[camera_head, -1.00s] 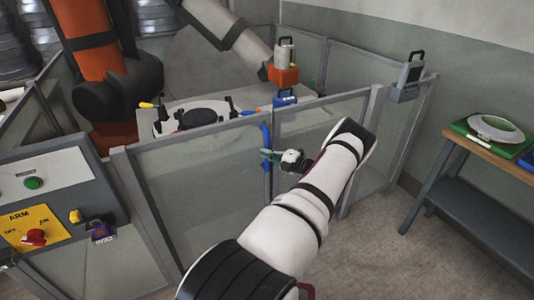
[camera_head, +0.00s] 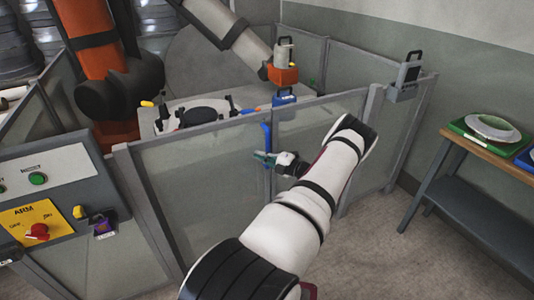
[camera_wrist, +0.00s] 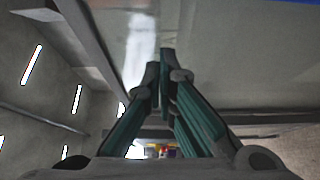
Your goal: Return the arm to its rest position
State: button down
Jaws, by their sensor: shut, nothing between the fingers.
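My white arm (camera_head: 290,225) reaches from the bottom of the head view up to an elbow near the glazed fence. My gripper (camera_head: 260,156) is small there, beside the blue handle (camera_head: 266,144) on the fence gate; I cannot tell if they touch. In the wrist view my gripper (camera_wrist: 161,72) shows its green-sided fingers drawn together at the tips, with nothing between them. The wrist camera looks past them at a pale ceiling-like surface and bright strips.
Fence panels (camera_head: 200,190) stand close to my arm. A control panel (camera_head: 45,195) is at left. Behind the fence are an orange and white robot arm (camera_head: 90,55) and a table with a mould. A bench (camera_head: 475,165) with trays stands right. Floor between fence and bench is clear.

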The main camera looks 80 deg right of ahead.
jog(key=v, duration=0.9)
jog(key=shift+d+b, duration=0.2)
jog(key=shift+b, duration=0.25)
jog(key=shift+w, duration=0.1)
